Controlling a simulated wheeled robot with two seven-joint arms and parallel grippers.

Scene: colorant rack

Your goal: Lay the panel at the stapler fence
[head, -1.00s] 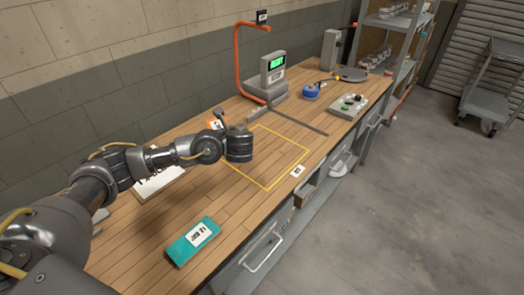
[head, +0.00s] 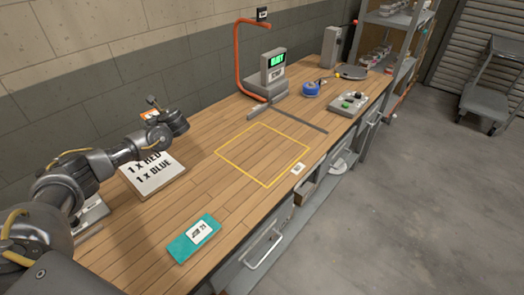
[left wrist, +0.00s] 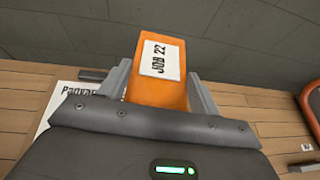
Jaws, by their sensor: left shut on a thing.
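My left gripper (left wrist: 160,85) is shut on an orange block-like panel (left wrist: 155,92) with a white label reading JOB 22. In the head view only a bit of orange (head: 149,115) shows behind my left wrist, held up near the wall, above and behind a white sign. The fingers are hidden there. A metal fence bar (head: 300,120) lies on the bench in front of a grey device with a green display (head: 273,68), behind a yellow outlined square (head: 262,124). A teal panel (head: 180,248) with a white label lies flat at the bench front. My right gripper is not in view.
The white sign (head: 150,180) reads 1 x RED, 1 x BLUE. An orange bent pipe (head: 238,62) stands by the wall. A blue roll (head: 311,89) and a button box (head: 348,104) sit farther right. The yellow square is empty.

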